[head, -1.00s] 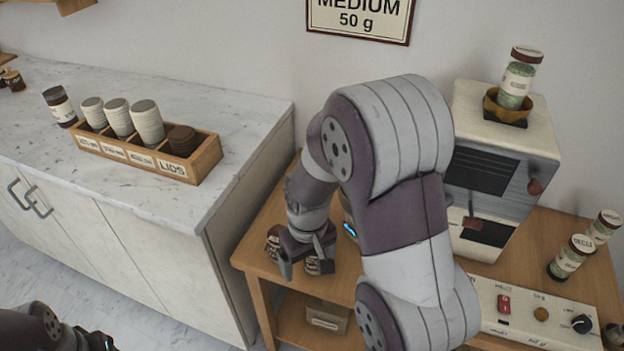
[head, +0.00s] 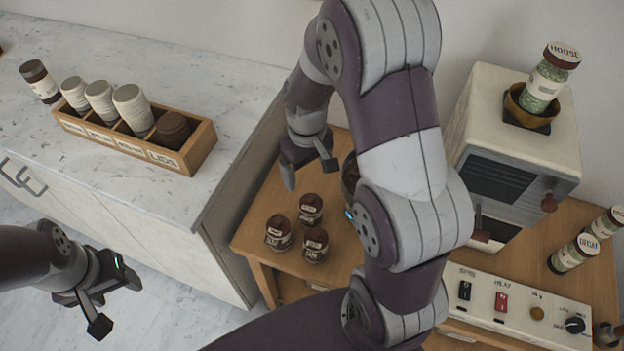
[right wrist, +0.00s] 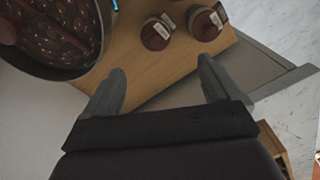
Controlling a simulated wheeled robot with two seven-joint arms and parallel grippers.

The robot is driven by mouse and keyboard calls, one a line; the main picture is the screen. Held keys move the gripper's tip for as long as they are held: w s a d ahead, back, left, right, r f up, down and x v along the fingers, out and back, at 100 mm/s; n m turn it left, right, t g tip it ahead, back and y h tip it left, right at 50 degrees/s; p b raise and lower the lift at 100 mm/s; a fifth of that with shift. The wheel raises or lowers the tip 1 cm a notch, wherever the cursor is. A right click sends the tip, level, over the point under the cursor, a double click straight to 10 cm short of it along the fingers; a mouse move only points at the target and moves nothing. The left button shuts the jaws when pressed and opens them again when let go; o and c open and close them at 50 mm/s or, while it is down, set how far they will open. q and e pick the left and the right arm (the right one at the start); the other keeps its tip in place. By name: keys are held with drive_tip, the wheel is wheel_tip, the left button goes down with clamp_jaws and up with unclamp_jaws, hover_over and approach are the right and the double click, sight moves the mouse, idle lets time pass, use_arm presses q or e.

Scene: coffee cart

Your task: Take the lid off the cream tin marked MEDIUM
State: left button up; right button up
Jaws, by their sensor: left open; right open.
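Three small tins with dark brown lids stand together on the wooden table: a left one (head: 279,235), a back one (head: 310,209) and a front right one (head: 315,245). Their labels are too small to read, so I cannot tell which, if any, is marked MEDIUM. My right gripper (head: 308,170) is open and empty above the table, behind and clear of the tins. The right wrist view shows its two fingers (right wrist: 162,70) apart, with two tins (right wrist: 157,33) (right wrist: 205,23) beyond them. My left gripper (head: 116,303) is open and empty at the lower left, over the floor.
A round container of dark beans (right wrist: 60,35) stands close to my right gripper, mostly hidden by my arm in the head view. A wooden lid-and-cup box (head: 200,150) sits on the marble counter. A machine (head: 510,150) and control panel (head: 520,305) are right.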

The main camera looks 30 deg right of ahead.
sight(311, 196)
wheel_tip(311, 196, down, 7)
drive_tip(key=shift+f, duration=0.1)
drive_tip(key=f, duration=0.2)
drive_tip(key=d+f, duration=0.1)
drive_tip(key=f, duration=0.1)
drive_tip(key=shift+w+f, duration=0.2)
drive_tip(key=shift+f, duration=0.4)
drive_tip(key=c, duration=1.1)
